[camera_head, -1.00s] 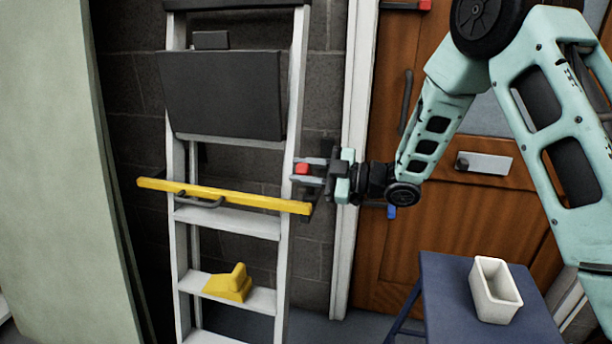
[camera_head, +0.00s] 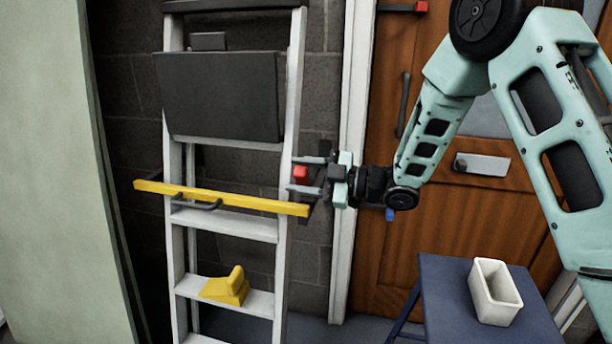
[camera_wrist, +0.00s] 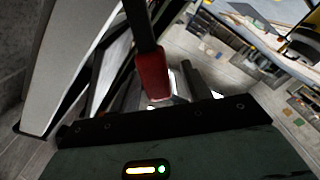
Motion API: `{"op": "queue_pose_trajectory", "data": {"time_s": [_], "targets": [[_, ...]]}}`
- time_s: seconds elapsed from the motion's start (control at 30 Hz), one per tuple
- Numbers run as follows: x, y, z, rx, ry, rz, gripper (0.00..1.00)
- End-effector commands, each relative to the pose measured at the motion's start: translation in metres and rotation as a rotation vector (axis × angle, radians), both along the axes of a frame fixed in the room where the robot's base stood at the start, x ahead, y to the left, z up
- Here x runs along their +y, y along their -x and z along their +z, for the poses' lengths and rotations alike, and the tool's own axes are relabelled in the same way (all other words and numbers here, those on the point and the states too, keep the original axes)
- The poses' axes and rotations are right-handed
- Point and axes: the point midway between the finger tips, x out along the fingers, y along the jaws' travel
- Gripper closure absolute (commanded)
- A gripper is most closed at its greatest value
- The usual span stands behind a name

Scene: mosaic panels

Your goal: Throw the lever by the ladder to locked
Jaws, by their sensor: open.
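The lever by the ladder has a red grip (camera_head: 300,173), seen beside the ladder's right rail in the head view. In the wrist view its red grip (camera_wrist: 152,76) hangs on a dark shaft in front of the gripper. My gripper (camera_head: 294,174) is open, with one finger above and one below the red grip. I cannot tell whether either finger touches it. The lever's base and any locked marking are hidden or too small to read.
The ladder (camera_head: 283,240) carries a yellow bar (camera_head: 240,203) across its front and a yellow block (camera_head: 228,287) on a step. A wooden door (camera_head: 440,235) stands behind my arm. A blue table (camera_head: 445,300) with a white container (camera_head: 496,292) is at lower right.

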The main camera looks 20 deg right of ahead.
Motion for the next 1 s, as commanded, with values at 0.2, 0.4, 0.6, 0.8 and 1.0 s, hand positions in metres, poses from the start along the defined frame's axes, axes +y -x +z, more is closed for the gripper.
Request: {"op": "queue_pose_trajectory", "data": {"time_s": [0.2,0.4,0.6,0.8,1.0], "targets": [[-0.016,0.007,0.000,0.000,0.000,-0.005,0.53],[-0.054,0.029,0.000,0.000,0.000,-0.006,0.53],[-0.095,0.053,0.000,0.001,0.000,-0.007,0.53],[-0.129,0.074,0.000,0.001,0.001,-0.005,0.53],[-0.148,0.085,0.000,0.001,0.001,-0.003,0.53]]}}
